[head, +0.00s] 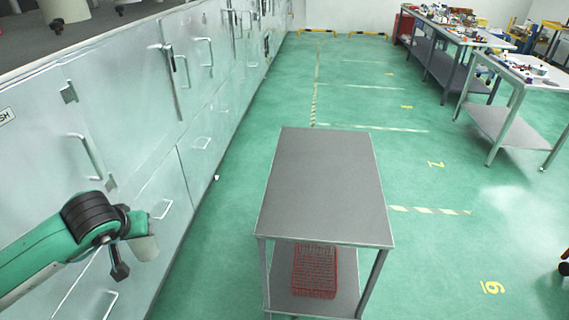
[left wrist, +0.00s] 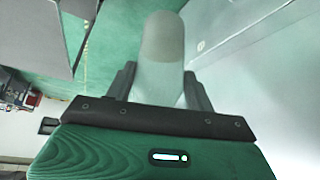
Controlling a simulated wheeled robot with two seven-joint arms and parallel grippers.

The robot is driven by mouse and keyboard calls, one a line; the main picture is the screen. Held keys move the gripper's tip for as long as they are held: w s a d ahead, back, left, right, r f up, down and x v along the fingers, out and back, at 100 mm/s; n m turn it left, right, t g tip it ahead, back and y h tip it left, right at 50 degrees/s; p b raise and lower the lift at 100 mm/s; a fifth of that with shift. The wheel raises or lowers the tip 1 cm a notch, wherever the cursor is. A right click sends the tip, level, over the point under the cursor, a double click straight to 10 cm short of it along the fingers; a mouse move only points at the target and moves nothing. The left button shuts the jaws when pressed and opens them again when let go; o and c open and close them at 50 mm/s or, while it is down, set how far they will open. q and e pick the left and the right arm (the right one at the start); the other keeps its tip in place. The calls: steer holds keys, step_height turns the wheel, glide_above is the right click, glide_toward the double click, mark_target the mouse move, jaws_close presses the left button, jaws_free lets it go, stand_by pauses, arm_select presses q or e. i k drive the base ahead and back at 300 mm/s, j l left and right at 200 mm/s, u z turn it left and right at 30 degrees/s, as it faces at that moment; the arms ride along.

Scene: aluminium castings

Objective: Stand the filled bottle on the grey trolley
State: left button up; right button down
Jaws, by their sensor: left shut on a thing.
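The grey trolley (head: 325,185) stands in the middle of the head view, its flat top bare. My left gripper (head: 124,250) is at the lower left, in front of the cabinets and left of the trolley, apart from it. It is shut on the bottle (head: 145,247), a pale, cloudy cylinder largely hidden by the gripper. My right gripper is not in view.
A red wire basket (head: 316,272) lies on the trolley's lower shelf. Pale cabinets (head: 120,110) with handles line the left side. Two workbenches with clutter stand at the far right, one of them (head: 525,72) nearer. Green floor (head: 240,160) is clear around the trolley.

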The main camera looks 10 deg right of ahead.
mark_target(332, 167)
steer(key=i+z, duration=0.1)
steer(key=z, duration=1.45)
steer(key=i+j+z, duration=0.1)
steer(key=i+j, duration=0.15)
steer(key=i, duration=0.25)
steer(key=i+j+z, duration=0.1)
steer(key=i+j, duration=0.15)
steer(key=i, duration=0.2)
